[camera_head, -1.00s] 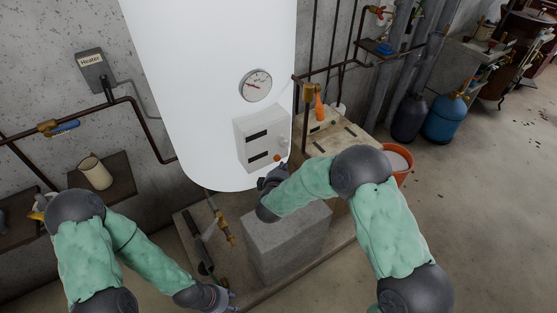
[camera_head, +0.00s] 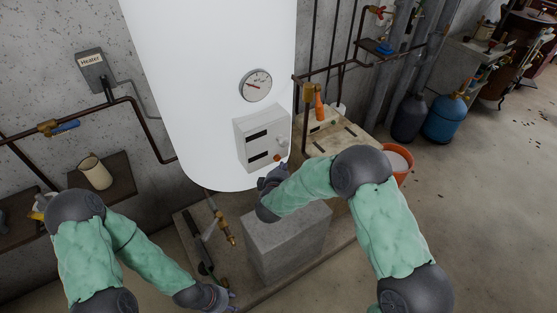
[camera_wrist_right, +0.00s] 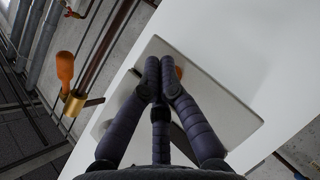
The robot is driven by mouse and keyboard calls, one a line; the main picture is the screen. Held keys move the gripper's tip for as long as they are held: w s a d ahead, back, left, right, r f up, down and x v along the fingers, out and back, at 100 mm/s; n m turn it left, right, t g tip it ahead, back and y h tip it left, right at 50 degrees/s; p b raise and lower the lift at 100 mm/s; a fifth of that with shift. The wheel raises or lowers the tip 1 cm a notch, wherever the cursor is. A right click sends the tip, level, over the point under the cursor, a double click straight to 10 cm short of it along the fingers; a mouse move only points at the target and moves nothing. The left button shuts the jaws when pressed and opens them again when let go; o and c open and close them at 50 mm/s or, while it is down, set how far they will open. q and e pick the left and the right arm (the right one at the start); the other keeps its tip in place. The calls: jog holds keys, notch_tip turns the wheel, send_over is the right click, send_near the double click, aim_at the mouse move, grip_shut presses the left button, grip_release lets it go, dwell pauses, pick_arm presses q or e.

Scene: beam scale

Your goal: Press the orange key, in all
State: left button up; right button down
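A small orange key (camera_head: 278,157) sits at the lower right of the pale control box (camera_head: 256,122) on the white tank. In the right wrist view the orange key (camera_wrist_right: 178,72) shows just behind my fingertips, partly hidden by them. My right gripper (camera_wrist_right: 160,66) is shut and empty, its fingertips together in front of the box face. Whether they touch the key I cannot tell. In the head view the right gripper (camera_head: 276,171) is just below the key, partly hidden by its wrist. My left gripper (camera_head: 231,297) is low, over the floor slab, its fingers too small to judge.
The white tank (camera_head: 205,70) carries a round gauge (camera_head: 256,85) above the box. An orange-handled valve (camera_head: 319,105) stands right of the tank. A grey block (camera_head: 288,245) lies below my right forearm. A mug (camera_head: 95,172) stands on the left shelf. Open floor (camera_head: 480,220) is at right.

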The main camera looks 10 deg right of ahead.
dwell(0.3)
jog(key=shift+w+a, duration=0.15)
jog(key=shift+w, duration=0.25)
jog(key=shift+w+a+p, duration=0.15)
jog(key=shift+w+p, duration=0.15)
jog(key=shift+w, duration=0.15)
dwell(0.8)
jog(key=shift+s, duration=0.1)
jog(key=shift+s+d+p, duration=0.3)
jog(key=shift+s+p, duration=0.05)
jog(key=shift+s, duration=0.45)
jog(key=shift+s+d+p, duration=0.2)
jog(key=shift+s+d, duration=0.1)
jog(key=shift+s, duration=0.5)
jog(key=shift+s+d+p, duration=0.25)
jog(key=shift+s+d, duration=0.05)
jog(key=shift+s, duration=0.45)
jog(key=shift+s+d+p, duration=0.2)
jog(key=shift+s+d, duration=0.1)
jog(key=shift+s, duration=0.5)
